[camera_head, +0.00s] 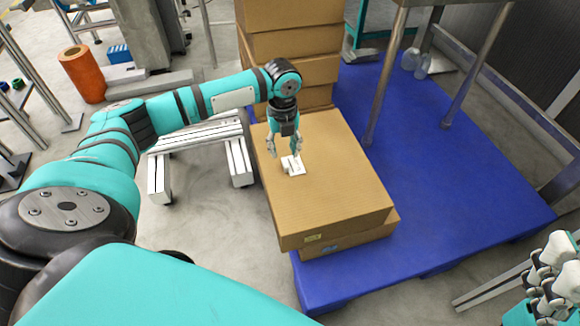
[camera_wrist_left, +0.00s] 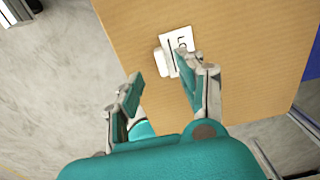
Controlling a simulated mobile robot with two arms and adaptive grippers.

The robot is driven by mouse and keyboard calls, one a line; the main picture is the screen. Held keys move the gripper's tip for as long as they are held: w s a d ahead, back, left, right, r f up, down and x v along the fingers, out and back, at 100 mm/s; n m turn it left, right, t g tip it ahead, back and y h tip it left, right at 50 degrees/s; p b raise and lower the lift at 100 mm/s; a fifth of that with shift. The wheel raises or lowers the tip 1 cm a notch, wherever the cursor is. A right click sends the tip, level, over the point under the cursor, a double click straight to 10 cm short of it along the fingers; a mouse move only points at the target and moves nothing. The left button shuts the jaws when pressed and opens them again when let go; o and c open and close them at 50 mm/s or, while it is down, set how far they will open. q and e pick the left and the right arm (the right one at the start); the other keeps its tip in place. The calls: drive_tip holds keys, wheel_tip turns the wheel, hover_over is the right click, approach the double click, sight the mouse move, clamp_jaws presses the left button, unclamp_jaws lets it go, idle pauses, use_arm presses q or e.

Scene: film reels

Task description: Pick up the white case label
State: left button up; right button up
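The white case label (camera_head: 293,166) lies on top of a cardboard box (camera_head: 330,200). In the left wrist view the label (camera_wrist_left: 180,44) shows dark print and a paler block at its left side. My left gripper (camera_head: 284,154) points down just over the label, its fingers apart. In the left wrist view the left gripper (camera_wrist_left: 160,88) is open and empty, and its right fingertip overlaps the label's lower edge. I cannot tell whether that finger touches it. My right gripper (camera_head: 550,275) shows only partly at the lower right edge, away from the box.
The box rests on another box on a blue pallet (camera_head: 440,170). More boxes (camera_head: 290,45) are stacked behind it. A metal table leg (camera_head: 390,75) stands on the pallet to the right. An orange roll (camera_head: 82,74) stands on the floor at the far left.

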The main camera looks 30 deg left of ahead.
sight(285, 161)
use_arm(q)
wheel_tip(285, 161, down, 5)
drive_tip(key=b, duration=0.3)
drive_tip(key=shift+c, duration=0.4)
clamp_jaws()
drive_tip(key=shift+r, duration=0.1)
